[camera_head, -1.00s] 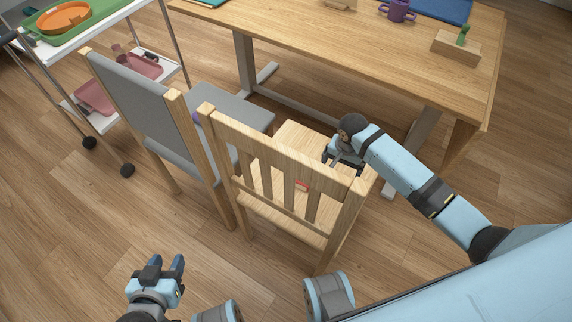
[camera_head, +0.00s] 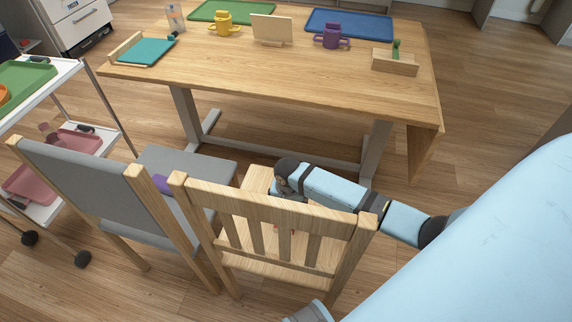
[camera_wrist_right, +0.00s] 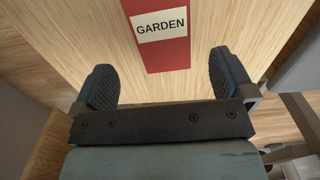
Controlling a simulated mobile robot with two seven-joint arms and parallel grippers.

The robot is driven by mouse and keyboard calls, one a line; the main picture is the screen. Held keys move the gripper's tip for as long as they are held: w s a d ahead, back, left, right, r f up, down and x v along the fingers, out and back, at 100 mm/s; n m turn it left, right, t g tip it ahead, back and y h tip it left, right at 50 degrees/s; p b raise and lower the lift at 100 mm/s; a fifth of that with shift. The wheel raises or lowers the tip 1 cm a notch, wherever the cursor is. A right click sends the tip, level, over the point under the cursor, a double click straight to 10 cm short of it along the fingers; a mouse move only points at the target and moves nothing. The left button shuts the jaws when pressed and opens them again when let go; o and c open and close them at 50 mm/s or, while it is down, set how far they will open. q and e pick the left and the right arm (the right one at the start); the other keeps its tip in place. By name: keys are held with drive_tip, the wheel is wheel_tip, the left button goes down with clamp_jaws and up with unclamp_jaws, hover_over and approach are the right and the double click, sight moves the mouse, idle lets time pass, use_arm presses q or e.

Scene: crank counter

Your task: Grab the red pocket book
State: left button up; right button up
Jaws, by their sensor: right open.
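The red pocket book (camera_wrist_right: 168,55), with a white label reading GARDEN, lies flat on the light wooden seat (camera_wrist_right: 75,45) in the right wrist view. In the head view the wooden chair's slatted back (camera_head: 270,212) and my arm hide most of it. My right gripper (camera_wrist_right: 166,82) is open, with one finger to each side of the book's line. The book's near end lies just ahead of the palm, and nothing is between the fingers' pads in contact. In the head view the right gripper (camera_head: 284,190) is low over the seat, behind the chair back.
A grey padded chair (camera_head: 85,180) stands left of the wooden one, with a purple item (camera_head: 161,184) on its seat. The wooden table (camera_head: 260,75) is beyond, holding mugs, trays and a block. A trolley (camera_head: 100,85) stands at the far left.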

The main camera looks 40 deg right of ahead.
wheel_tip(320, 180, down, 6)
drive_tip(key=shift+w+a+f+b, duration=0.15)
drive_tip(key=shift+f+b, duration=0.1)
drive_tip(key=shift+b, duration=1)
drive_tip(key=c, duration=1.1)
